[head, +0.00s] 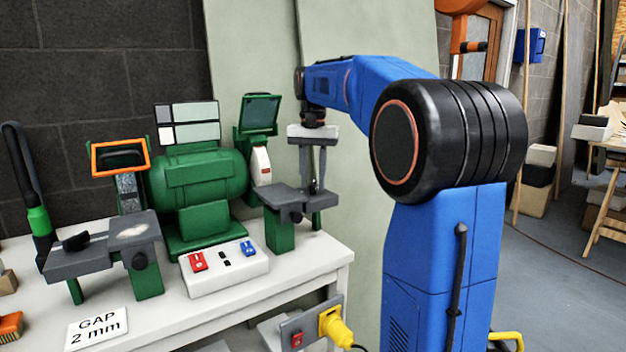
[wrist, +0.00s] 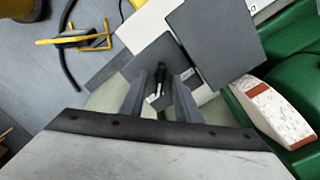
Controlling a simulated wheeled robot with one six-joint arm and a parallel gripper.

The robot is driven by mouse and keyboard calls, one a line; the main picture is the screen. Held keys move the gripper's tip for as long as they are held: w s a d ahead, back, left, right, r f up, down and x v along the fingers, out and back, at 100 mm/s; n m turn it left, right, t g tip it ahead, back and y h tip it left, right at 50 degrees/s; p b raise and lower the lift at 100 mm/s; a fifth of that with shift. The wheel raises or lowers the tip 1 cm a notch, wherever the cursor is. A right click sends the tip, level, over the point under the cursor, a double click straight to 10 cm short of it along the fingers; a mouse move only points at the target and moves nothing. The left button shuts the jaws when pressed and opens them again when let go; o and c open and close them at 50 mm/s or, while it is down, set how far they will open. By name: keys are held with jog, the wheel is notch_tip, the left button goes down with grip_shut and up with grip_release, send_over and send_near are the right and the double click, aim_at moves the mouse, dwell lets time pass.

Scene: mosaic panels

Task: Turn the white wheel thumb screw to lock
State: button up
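The white wheel (head: 261,165) is on the right of the green bench grinder (head: 195,185); its face with a red-brown band also shows in the wrist view (wrist: 272,108). Its grey tool rest (head: 290,199) stands in front; in the wrist view the rest (wrist: 140,68) lies under my fingers. A small black thumb screw (wrist: 160,70) shows on the rest, beside a pale slot. My gripper (head: 312,186) points down over this rest, fingers apart. In the wrist view my gripper's fingertips (wrist: 162,80) lie on either side of the screw, with gaps; contact cannot be told.
A second tool rest (head: 105,243) with its own black knob stands at the left wheel. A switch box (head: 225,268) with red and blue switches and a "GAP 2 mm" card (head: 97,327) are on the white bench (head: 300,268). A flip-up eye shield (head: 259,113) stands above the white wheel.

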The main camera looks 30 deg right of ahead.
aim_at(313, 183)
notch_tip(313, 183, up, 17)
jog(key=shift+r, duration=0.15)
dwell(0.7)
jog(key=shift+s+a, duration=0.1)
dwell(0.4)
jog(key=s+a+f+n+t, duration=0.1)
jog(key=s+a+f+n, duration=0.1)
jog(key=s+a+f, duration=0.4)
jog(key=s+a+f+n+t, duration=0.1)
jog(key=s+a+f+n, duration=0.25)
jog(key=s+f, duration=0.55)
jog(key=s+a+f+n+t, duration=0.1)
jog(key=s+a+f, duration=0.1)
jog(key=s+f, duration=0.6)
jog(key=s+a+f+n+t, duration=0.1)
jog(key=s+a+f+n, duration=0.1)
jog(key=s+f, duration=0.6)
notch_tip(313, 183, down, 7)
jog(key=shift+a+f+t, duration=0.2)
jog(key=shift+a+t, duration=0.2)
jog(key=shift+a, duration=0.4)
jog(key=shift+c, duration=0.6)
